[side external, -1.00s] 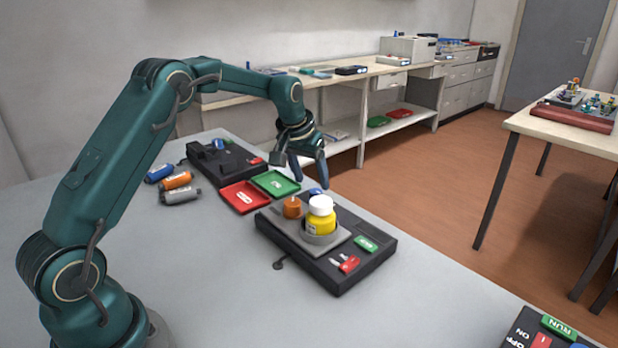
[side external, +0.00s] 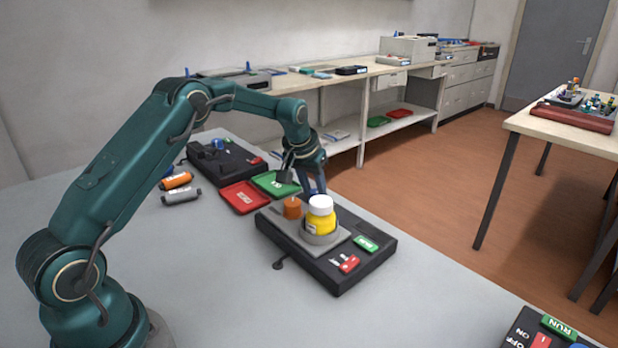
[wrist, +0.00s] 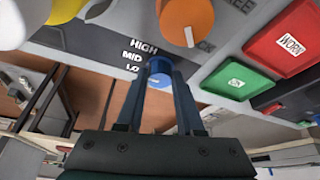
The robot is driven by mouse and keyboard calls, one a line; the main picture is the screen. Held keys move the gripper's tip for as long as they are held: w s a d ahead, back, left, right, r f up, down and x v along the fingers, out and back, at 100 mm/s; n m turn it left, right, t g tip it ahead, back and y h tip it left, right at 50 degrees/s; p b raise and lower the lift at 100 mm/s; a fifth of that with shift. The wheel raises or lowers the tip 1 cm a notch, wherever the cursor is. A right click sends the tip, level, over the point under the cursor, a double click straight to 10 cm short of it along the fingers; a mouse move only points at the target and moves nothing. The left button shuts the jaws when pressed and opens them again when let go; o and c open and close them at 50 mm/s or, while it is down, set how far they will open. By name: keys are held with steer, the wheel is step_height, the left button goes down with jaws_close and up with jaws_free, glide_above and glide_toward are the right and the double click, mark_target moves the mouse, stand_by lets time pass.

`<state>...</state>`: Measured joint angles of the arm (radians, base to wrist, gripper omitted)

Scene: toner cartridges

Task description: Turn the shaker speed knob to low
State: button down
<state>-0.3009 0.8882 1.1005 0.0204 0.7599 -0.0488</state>
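The shaker (side external: 330,278) is a black box with a grey plate on the grey table. A yellow bottle (side external: 321,224) with a white cap stands upright in a holder on it. The blue speed knob (wrist: 160,66) shows in the wrist view beside the HIGH, MID and LO labels; the last label is partly covered, and I cannot tell where the knob points. My gripper (wrist: 161,76) points at the knob, its fingers spread with their tips around or just short of it; contact is unclear. In the side external view my gripper (side external: 303,187) is low at the shaker's far edge.
An orange knob (side external: 292,208) stands close to my fingers, beside the bottle. A green RUN label (side external: 366,244) and red switch (side external: 349,263) are on the shaker. Green (side external: 275,184) and red (side external: 243,197) trays, a black device (side external: 222,160) and cartridges (side external: 181,197) lie left.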

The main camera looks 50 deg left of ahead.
steer(key=shift+n, duration=0.3)
steer(key=n+y, duration=0.1)
steer(key=n, duration=0.2)
steer(key=shift+w+d+g, duration=0.1)
steer(key=shift+d+g, duration=0.05)
steer(key=shift+g, duration=0.25)
steer(key=shift+n+g+y, duration=0.5)
steer(key=shift+n+y, duration=0.2)
steer(key=shift+n, duration=1.4)
